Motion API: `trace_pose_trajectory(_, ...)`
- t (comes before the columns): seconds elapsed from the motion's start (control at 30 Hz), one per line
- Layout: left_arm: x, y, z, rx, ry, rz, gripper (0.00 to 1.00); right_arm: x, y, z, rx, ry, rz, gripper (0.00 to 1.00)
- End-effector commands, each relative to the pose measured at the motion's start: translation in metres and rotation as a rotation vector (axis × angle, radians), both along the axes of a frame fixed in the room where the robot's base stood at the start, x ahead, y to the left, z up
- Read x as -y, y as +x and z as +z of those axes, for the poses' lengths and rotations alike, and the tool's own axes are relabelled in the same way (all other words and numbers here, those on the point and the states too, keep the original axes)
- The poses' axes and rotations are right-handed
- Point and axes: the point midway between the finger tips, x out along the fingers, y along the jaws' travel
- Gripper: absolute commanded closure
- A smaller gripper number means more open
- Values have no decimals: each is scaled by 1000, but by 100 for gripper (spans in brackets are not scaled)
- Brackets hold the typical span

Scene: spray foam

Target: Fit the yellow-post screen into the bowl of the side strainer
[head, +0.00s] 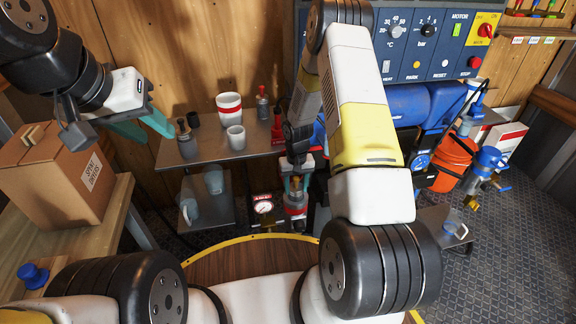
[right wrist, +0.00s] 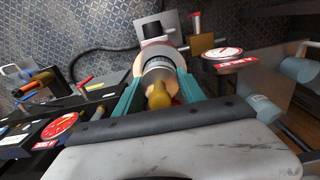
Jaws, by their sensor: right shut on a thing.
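The yellow-post screen shows in the right wrist view as a yellow post (right wrist: 160,94) with a grey cylindrical body (right wrist: 158,70) beyond it. My right gripper (right wrist: 160,88) has its teal fingers on either side of it and is shut on it. The side strainer's pale round bowl (right wrist: 146,62) lies just beyond; the screen's far end lines up with it, but I cannot tell how deep it sits. In the head view my right gripper (head: 296,184) is low over the strainer (head: 296,207), partly hidden by my arm. My left gripper (head: 146,126) is open and empty, near the cardboard box.
The cardboard box (head: 52,178) stands on a wooden bench at left. A shelf (head: 205,152) holds cups and small bottles. A pressure gauge (head: 263,207) is beside the strainer.

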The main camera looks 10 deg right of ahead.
Motion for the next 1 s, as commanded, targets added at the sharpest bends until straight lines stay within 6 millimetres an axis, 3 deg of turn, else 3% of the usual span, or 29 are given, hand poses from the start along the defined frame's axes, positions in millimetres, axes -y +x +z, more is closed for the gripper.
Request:
trace_pose_trajectory(0.13,0,0,0,0,0,0,64,0,0,-2,1,0,0,94)
trace_pose_trajectory(0.17,0,0,0,0,0,0,64,0,0,-2,1,0,0,51)
trace_pose_trajectory(0.27,0,0,0,0,0,0,64,0,0,-2,1,0,0,31)
trace_pose_trajectory(0.67,0,0,0,0,0,0,64,0,0,3,1,0,0,31)
trace_pose_trajectory(0.77,0,0,0,0,0,0,64,1,1,16,4,0,-1,31)
trace_pose_trajectory(1.0,0,0,0,0,0,0,64,0,1,69,5,0,0,31)
